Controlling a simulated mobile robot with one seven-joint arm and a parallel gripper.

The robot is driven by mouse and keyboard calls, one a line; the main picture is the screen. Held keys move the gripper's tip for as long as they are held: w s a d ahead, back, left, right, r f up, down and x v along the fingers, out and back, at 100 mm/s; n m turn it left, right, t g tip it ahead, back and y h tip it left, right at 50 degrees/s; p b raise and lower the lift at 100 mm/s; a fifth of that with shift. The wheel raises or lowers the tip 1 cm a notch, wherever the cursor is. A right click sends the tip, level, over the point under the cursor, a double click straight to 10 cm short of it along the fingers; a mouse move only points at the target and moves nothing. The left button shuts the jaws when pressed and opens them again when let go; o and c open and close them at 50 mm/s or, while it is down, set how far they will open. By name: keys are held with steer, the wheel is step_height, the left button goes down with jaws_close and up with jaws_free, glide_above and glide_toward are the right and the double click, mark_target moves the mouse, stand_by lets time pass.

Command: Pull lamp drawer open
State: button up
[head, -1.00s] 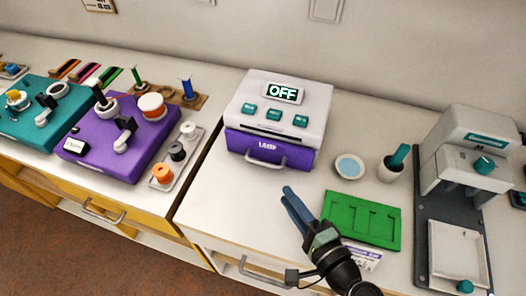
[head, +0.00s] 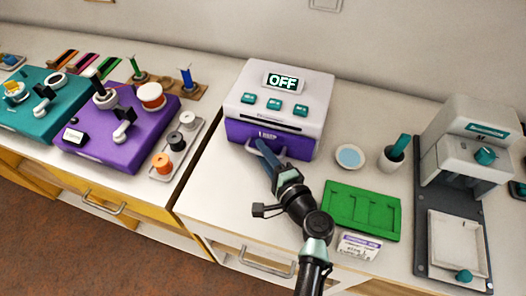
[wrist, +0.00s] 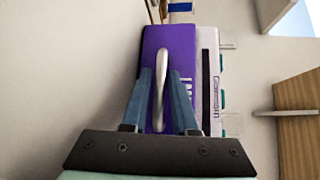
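The lamp drawer (head: 240,138) is the purple front of a white box (head: 240,88) whose display reads OFF. It looks shut. Its silver bar handle (head: 283,154) also shows in the wrist view (wrist: 160,85). My gripper (head: 260,148) is at the drawer front, by the handle. In the wrist view my gripper (wrist: 162,100) has its two blue fingers apart, one on each side of the handle, with gaps to it. The fingers cover part of the handle and the label in the head view.
A green tray (head: 361,211), a small dish (head: 349,156) and a cup (head: 392,154) lie right of my arm. A grey press (head: 465,150) stands at the far right. The counter in front of the drawer is bare apart from my arm above it.

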jaws_close()
stand_by(1.4)
